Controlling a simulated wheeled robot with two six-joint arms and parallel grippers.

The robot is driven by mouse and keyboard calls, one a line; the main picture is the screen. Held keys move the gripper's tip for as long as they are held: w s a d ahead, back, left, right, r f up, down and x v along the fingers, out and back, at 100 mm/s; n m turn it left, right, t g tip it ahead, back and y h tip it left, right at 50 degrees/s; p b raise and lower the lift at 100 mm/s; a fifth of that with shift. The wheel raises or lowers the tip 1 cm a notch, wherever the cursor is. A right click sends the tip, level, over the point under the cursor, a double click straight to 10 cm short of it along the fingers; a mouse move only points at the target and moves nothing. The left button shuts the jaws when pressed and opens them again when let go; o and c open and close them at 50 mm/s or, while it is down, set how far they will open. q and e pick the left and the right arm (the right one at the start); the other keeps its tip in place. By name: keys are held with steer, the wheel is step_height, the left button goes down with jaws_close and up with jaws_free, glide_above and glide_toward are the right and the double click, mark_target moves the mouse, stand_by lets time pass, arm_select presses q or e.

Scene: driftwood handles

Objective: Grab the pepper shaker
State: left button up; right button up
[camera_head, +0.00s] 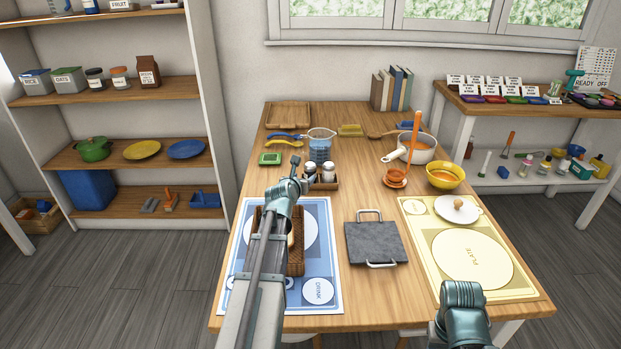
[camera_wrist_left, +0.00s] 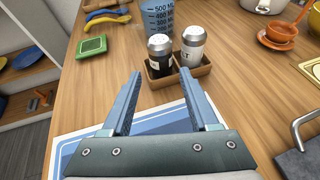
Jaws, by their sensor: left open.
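The pepper shaker (camera_wrist_left: 159,58), dark-bodied with a silver cap, stands upright in the left side of a small wooden caddy (camera_wrist_left: 204,73). The white salt shaker (camera_wrist_left: 193,46) stands beside it on the right. In the head view the pepper shaker (camera_head: 310,171) and the caddy (camera_head: 325,185) are just beyond my left gripper (camera_head: 302,175), which partly covers that area. My left gripper also shows in the left wrist view (camera_wrist_left: 160,74), open and empty, with the pepper shaker ahead between its fingertips, apart from them. Only my right wrist shows at the bottom right; its fingers are hidden.
A blue measuring jug (camera_head: 320,147) stands right behind the caddy. A green square dish (camera_head: 270,158) is to the left. A grey slab with metal handles (camera_head: 375,241) lies to the right. A woven basket (camera_head: 296,262) on the blue placemat (camera_head: 322,222) is under my left arm.

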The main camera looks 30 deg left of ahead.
mark_target(309, 174)
arm_select(q)
steer(key=b+x, duration=0.3)
steer(key=x, duration=0.5)
steer(key=shift+w+f, duration=0.1)
steer(key=shift+f, duration=0.05)
steer(key=shift+b+x, duration=0.95)
steer(key=shift+x, duration=1.8)
steer(key=shift+d+r, duration=0.1)
steer(key=shift+r, duration=0.15)
steer(key=shift+c, duration=0.2)
jaws_close()
